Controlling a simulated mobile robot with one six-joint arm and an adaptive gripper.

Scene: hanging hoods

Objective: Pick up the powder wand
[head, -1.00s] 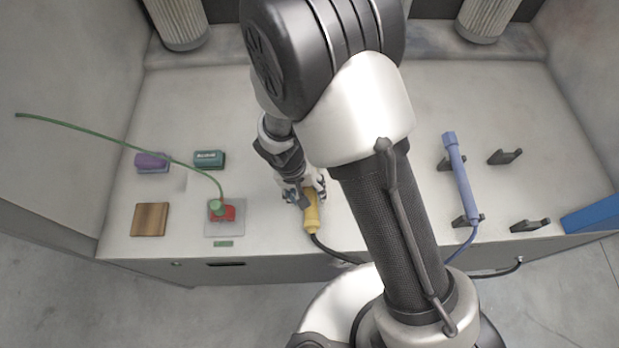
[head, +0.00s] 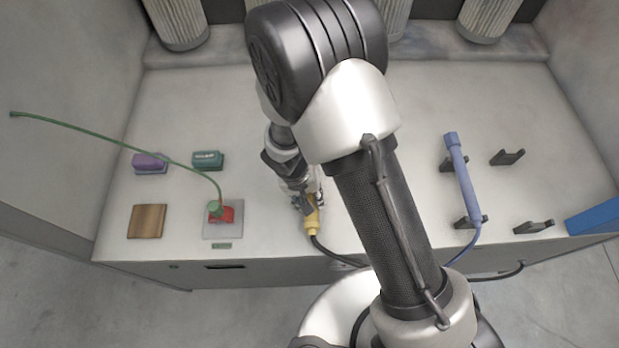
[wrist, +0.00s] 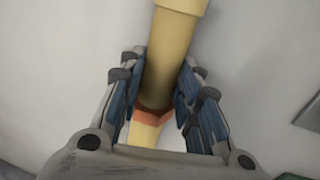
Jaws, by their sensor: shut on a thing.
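A yellow wand (head: 311,223) with a black cable at its near end is at the middle of the worktop, partly hidden by my arm. My gripper (head: 307,202) is around its upper part. In the wrist view the yellow wand (wrist: 174,48) runs between the two blue-padded fingers of my gripper (wrist: 162,85), with an orange band lower down. The fingers are shut on it. I cannot tell whether it is clear of the worktop. A blue wand (head: 461,178) rests on black holders at the right.
Empty black holders (head: 507,157) stand right of the blue wand. At left are a wooden block (head: 147,221), a purple-topped block (head: 150,162), a green block (head: 208,160) and a red piece on a grey plate (head: 236,231) with a long green rod. The back middle worktop looks clear.

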